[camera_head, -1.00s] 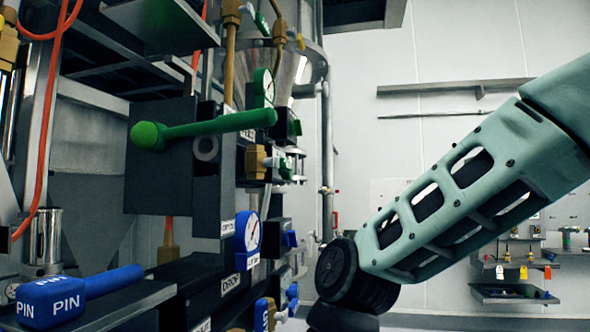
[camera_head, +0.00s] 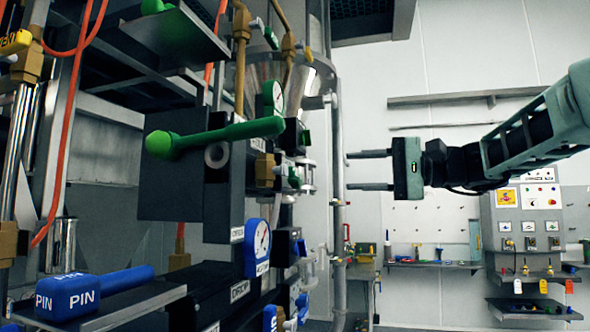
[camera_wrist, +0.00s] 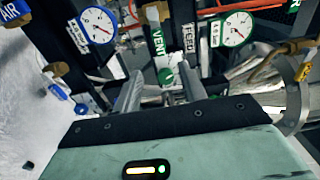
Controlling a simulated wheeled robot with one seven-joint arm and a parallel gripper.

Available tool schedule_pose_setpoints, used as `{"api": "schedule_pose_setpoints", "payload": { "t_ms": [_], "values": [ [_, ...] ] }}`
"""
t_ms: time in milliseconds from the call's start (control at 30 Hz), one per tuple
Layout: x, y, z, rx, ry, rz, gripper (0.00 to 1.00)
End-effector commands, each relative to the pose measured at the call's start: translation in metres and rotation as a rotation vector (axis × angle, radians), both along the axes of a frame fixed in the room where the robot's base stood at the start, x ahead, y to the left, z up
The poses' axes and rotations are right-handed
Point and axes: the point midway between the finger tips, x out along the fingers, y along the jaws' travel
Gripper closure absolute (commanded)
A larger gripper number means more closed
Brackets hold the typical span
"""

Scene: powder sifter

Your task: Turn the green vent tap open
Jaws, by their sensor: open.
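The green vent tap (camera_wrist: 167,75) shows in the wrist view as a small green knob below a VENT label, on a dark panel. A small green tap (camera_head: 293,178) beside a brass fitting in the head view looks like the same one. My gripper (camera_head: 350,170) is open and empty, its two fingers level and pointing left at the panel, with a gap between them and it. In the wrist view, my gripper (camera_wrist: 163,88) has its fingers on either side of the line to the green knob. I cannot tell the knob's turn position.
A large green lever (camera_head: 220,133) juts out at the left. A green-rimmed gauge (camera_wrist: 231,29) and a blue-rimmed gauge (camera_wrist: 97,26) flank the vent knob. A vertical pipe (camera_head: 338,220) stands near my fingertips. A blue PIN handle (camera_head: 75,296) lies on a lower shelf.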

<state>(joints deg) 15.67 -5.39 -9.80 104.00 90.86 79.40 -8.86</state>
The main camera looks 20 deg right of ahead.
Motion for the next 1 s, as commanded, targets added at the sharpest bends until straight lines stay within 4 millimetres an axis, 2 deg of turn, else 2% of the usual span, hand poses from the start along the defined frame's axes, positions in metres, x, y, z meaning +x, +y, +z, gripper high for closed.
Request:
{"api": "schedule_pose_setpoints", "payload": {
  "t_ms": [200,500,700,1000],
  "values": [
    [0.027,0.04,0.003,-0.001,0.004,0.004,0.58],
    [0.061,0.086,0.002,-0.001,0.005,0.004,0.58],
    [0.074,0.102,0.001,-0.002,0.002,0.002,0.58],
    [0.076,0.106,-0.001,-0.002,0.001,0.001,0.58]
  ]
}}
